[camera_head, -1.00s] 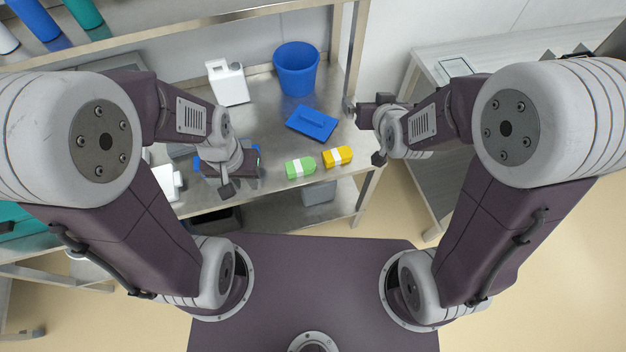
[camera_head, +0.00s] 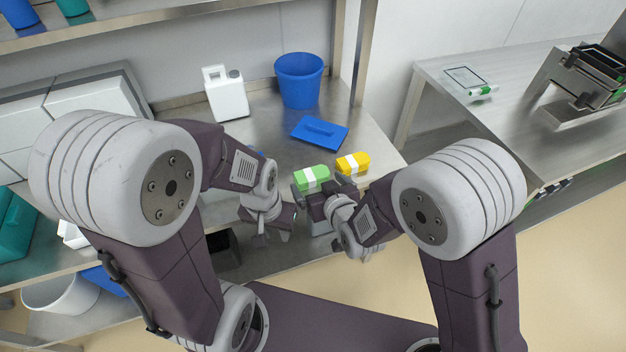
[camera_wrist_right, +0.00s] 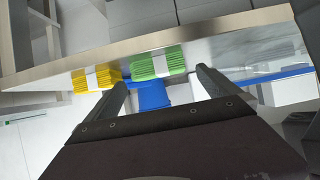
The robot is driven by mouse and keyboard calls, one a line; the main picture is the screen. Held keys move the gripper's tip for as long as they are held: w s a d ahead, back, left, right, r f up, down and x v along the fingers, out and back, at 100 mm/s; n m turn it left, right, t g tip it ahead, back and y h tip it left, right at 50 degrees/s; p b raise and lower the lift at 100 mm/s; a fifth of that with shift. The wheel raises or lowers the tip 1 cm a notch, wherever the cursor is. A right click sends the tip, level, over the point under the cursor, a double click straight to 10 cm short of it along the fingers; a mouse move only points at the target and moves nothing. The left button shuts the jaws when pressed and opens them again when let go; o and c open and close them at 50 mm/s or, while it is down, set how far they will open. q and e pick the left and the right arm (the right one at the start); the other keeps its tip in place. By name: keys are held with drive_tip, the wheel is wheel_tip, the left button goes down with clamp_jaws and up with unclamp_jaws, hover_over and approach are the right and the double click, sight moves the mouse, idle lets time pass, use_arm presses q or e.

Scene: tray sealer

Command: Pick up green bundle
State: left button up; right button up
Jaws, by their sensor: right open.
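The green bundle (camera_head: 304,184), with a white band round its middle, lies on the steel table near its front edge, left of the yellow bundle (camera_head: 352,163). My right gripper (camera_head: 305,197) is just in front of the green bundle. In the right wrist view its two fingers (camera_wrist_right: 160,92) are spread and empty; the green bundle (camera_wrist_right: 144,69) shows beyond and between them, apart from them. The yellow bundle (camera_wrist_right: 97,78) is to its left there. My left gripper (camera_head: 282,222) hangs left of and lower than the right one; its jaws are too small to judge.
A blue flat tool (camera_head: 319,131), a blue bucket (camera_head: 300,82) and a white jug (camera_head: 227,94) stand behind the bundles on the steel table (camera_head: 262,128). A second table (camera_head: 440,90) with a machine (camera_head: 590,78) is at the right. My two grippers are close together.

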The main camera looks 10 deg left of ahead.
drive_tip(key=x, duration=0.3)
drive_tip(key=b+x, duration=0.1)
drive_tip(key=x, duration=0.2)
drive_tip(key=shift+w+r, duration=0.2)
drive_tip(key=shift+w, duration=0.05)
drive_tip(key=shift+d, duration=0.1)
drive_tip(key=shift+c, duration=0.3)
drive_tip(key=c, duration=1.2)
wheel_tip(320, 180, up, 17)
drive_tip(key=p, duration=0.6)
wheel_tip(320, 180, up, 11)
drive_tip(key=p, duration=0.7)
hover_over(313, 176)
drive_tip(key=shift+w+a+r, duration=0.1)
drive_tip(key=shift+w+a, duration=0.1)
drive_tip(key=shift+w, duration=0.2)
